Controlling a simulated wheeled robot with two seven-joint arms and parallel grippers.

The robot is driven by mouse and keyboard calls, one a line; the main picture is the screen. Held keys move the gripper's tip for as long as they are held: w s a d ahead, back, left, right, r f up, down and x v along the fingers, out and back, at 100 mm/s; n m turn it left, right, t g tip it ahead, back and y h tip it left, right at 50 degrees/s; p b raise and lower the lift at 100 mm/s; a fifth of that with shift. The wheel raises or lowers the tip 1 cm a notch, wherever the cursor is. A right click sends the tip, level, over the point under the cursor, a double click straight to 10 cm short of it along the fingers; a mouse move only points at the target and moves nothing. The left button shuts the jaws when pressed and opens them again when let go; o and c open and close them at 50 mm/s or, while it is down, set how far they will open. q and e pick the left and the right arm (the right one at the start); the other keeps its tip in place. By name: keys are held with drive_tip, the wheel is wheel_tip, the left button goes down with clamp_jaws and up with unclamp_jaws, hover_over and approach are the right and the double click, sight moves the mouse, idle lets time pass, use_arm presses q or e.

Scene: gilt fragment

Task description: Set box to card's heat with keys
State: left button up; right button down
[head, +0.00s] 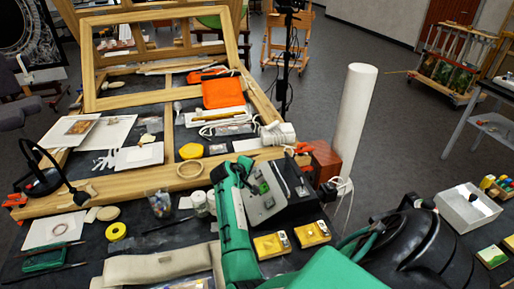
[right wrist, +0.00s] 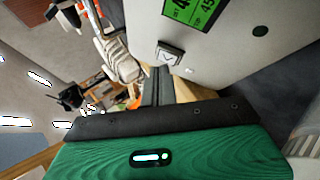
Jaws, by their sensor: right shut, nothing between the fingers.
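The box (head: 266,206) is a grey sloped control unit with a small green display and keys, standing at the table's near right. In the right wrist view its pale panel (right wrist: 225,70) shows a green display (right wrist: 190,12), cut off by the frame edge, and a key with a down arrow (right wrist: 169,53). My right gripper (head: 247,192) is at the box's left side. Its shut, empty fingers (right wrist: 161,72) point at the down-arrow key, with tips very close; contact cannot be told. I cannot tell which paper is the card. My left gripper is out of view.
A white cylinder (head: 355,115) stands behind the box. Two yellow boxes (head: 272,245) lie in front of it. A wooden frame (head: 90,60), papers (head: 137,156), a black lamp (head: 42,180) and a yellow tape roll (head: 116,231) crowd the table.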

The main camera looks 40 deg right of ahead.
drive_tip(key=shift+s+d+f, duration=0.2)
drive_tip(key=shift+d+f, duration=0.15)
drive_tip(key=shift+f, duration=0.1)
idle(0.8)
drive_tip(key=shift+r, duration=0.1)
drive_tip(key=shift+w+a+r+p, duration=0.15)
drive_tip(key=shift+a+r+p, duration=0.3)
drive_tip(key=shift+r+p, duration=0.2)
idle(0.5)
drive_tip(key=shift+d+f, duration=0.1)
drive_tip(key=shift+d+f, duration=0.1)
drive_tip(key=shift+f, duration=0.2)
